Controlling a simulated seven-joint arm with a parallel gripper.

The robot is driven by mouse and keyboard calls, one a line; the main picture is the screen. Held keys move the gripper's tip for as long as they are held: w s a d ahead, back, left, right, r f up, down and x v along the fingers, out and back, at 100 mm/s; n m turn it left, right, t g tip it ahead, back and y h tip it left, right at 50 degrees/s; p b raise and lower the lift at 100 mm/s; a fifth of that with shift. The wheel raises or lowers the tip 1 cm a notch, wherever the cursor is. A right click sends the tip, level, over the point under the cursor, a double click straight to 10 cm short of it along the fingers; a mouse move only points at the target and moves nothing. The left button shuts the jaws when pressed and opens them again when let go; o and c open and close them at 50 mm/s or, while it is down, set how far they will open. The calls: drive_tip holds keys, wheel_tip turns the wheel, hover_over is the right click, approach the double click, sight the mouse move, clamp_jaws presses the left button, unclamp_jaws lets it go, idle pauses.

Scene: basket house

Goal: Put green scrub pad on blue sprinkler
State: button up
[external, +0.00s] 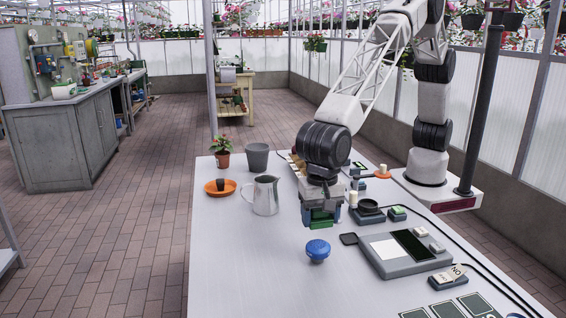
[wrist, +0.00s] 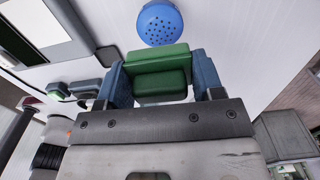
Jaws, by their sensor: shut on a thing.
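The green scrub pad (wrist: 158,58) is held between the two blue fingers of my gripper (wrist: 158,80) in the wrist view. In the external view my gripper (external: 321,214) hangs above the table with the green pad (external: 320,222) at its lower end. The blue sprinkler (external: 318,250) is a round blue head on the table, a little nearer the camera than my gripper. In the wrist view the blue sprinkler (wrist: 160,24) shows its dotted top just beyond the pad, apart from it in the picture. The gap in height between them is hard to tell.
A grey pitcher (external: 263,195), an orange saucer (external: 220,190), a potted plant (external: 222,152) and a grey pot (external: 257,157) stand at the left. A grey device with a dark screen (external: 410,244) lies right of the sprinkler. The table's (external: 240,275) front left is clear.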

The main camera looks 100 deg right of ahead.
sight(318, 243)
drive_tip(key=shift+f, duration=0.1)
drive_tip(key=shift+f, duration=2.4)
drive_tip(key=shift+f, duration=0.1)
drive_tip(key=o, duration=0.9)
wheel_tip(318, 243, up, 12)
drive_tip(key=shift+r, duration=0.1)
